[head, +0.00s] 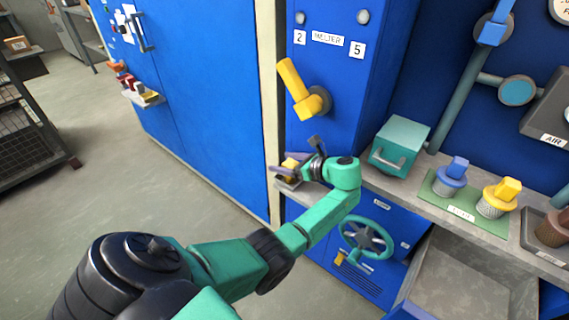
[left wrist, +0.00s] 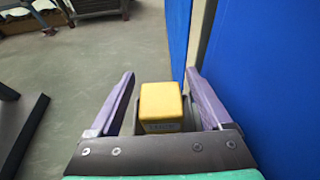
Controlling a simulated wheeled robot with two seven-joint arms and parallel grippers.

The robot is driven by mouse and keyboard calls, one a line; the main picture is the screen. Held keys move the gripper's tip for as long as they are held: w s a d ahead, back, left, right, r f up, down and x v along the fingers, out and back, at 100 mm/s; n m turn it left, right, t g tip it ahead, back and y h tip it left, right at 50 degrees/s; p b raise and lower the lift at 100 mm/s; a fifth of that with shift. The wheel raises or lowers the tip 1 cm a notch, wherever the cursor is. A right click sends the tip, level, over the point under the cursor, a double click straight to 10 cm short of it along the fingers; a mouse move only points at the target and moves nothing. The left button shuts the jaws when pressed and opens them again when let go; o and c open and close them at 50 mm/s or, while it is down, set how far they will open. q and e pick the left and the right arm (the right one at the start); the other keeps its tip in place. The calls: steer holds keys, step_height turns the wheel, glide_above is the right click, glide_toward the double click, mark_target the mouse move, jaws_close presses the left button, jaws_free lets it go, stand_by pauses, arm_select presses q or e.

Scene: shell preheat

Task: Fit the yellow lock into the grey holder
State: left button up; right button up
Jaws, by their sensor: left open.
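The yellow lock (head: 291,163) is a small block at the left end of the grey ledge, below the melter panel. In the left wrist view the lock (left wrist: 161,103) stands between my purple fingers, with a gap on each side. The grey holder (head: 288,184) shows just below the lock, and grey edges flank the lock in the left wrist view. The lock appears to sit in the holder, but how deep is hidden. My left gripper (head: 275,156) is open around the lock and does not grip it. My right gripper is not in view.
A yellow lever (head: 298,92) sticks out of the blue melter panel above my gripper. A teal box (head: 400,146) stands on the ledge to the right. A green handwheel (head: 366,238) is below. Blue cabinet doors (head: 205,80) rise at the left; open floor lies before them.

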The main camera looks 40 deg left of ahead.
arm_select(q)
steer(key=v, duration=1.2)
steer(key=shift+p, duration=0.35)
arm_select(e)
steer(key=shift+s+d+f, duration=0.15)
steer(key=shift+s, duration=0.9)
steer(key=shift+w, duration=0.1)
